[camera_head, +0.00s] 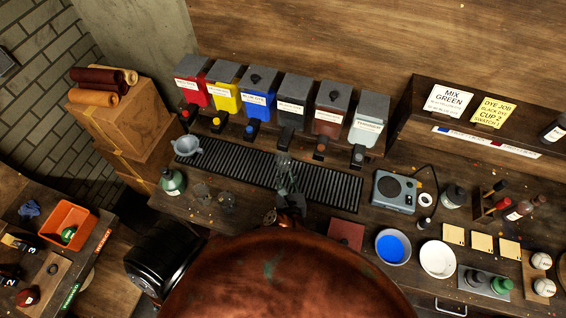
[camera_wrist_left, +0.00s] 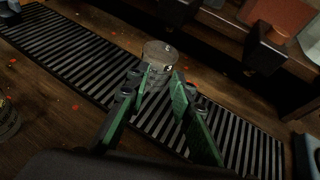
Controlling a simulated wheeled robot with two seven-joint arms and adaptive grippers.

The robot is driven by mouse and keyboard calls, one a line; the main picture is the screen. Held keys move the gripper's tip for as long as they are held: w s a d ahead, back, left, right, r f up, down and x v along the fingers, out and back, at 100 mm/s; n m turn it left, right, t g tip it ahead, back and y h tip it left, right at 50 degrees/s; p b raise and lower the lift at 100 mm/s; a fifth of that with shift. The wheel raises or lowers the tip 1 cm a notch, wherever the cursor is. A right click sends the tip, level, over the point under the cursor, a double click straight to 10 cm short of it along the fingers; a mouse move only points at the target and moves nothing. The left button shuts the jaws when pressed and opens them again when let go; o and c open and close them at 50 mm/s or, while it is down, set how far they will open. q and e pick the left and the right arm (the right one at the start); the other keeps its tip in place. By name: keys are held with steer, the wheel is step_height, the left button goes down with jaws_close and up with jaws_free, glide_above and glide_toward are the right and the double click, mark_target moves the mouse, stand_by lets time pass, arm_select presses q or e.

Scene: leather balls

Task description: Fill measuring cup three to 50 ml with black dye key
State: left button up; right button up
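Measuring cup three (camera_wrist_left: 157,52), a small clear cup marked 3, stands upright over the black slotted grate (camera_wrist_left: 250,135). My left gripper (camera_wrist_left: 162,82) has its green-padded fingers against both sides of the cup and looks shut on it. In the head view the left gripper (camera_head: 287,184) is at the grate, just in front of the black dye dispenser (camera_head: 293,97). The black dye key (camera_head: 287,137) juts out below that dispenser, behind the cup. The cup's fill level is too small to read. My right gripper is not in view.
Red, yellow, blue, brown and pale dispensers flank the black one. Two clear cups (camera_head: 202,193) (camera_head: 227,203) and a green bottle (camera_head: 172,181) stand left of the gripper. A scale (camera_head: 396,192) and bowls (camera_head: 393,246) stand right. A yellow job card (camera_head: 493,112) hangs at back.

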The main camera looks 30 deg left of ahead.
arm_select(q)
jaws_close()
stand_by(1.2)
